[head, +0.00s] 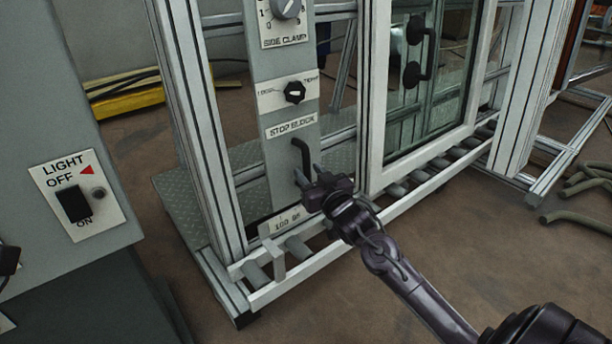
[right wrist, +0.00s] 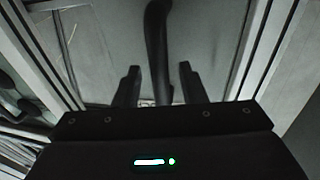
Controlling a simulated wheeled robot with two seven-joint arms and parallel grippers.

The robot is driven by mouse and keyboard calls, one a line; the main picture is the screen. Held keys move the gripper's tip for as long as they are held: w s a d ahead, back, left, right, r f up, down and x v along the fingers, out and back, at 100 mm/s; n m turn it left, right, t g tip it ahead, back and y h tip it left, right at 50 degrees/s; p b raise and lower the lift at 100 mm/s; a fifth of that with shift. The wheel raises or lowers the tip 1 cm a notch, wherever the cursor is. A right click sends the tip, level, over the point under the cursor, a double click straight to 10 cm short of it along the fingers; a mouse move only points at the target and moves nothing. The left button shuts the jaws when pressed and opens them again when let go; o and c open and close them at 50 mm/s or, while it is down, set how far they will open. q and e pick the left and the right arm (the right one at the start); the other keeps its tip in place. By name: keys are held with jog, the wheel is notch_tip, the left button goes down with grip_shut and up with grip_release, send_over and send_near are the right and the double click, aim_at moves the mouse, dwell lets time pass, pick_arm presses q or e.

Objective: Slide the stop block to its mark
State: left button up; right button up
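The stop block panel is a grey upright plate with the label STOP BLOCK (head: 292,126). A dark bent handle (head: 301,152) stands out from the plate below the label. A pale scale plate (head: 283,221) with numbers sits lower down, partly hidden by my gripper. My right gripper (head: 308,176) is at the lower part of the handle. In the right wrist view, the handle (right wrist: 158,45) runs down between the two spread fingers, with a gap on both sides. I cannot make out the mark.
Above the handle are a black knob (head: 295,92) and the SIDE CLAMP dial (head: 286,8). A white-framed glass window (head: 376,150) stands close on the right, above a roller track (head: 410,185). A grey cabinet with a LIGHT switch (head: 74,203) is at left.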

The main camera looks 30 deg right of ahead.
jog(key=shift+w+d, duration=0.1)
jog(key=shift+w, duration=0.95)
grip_shut()
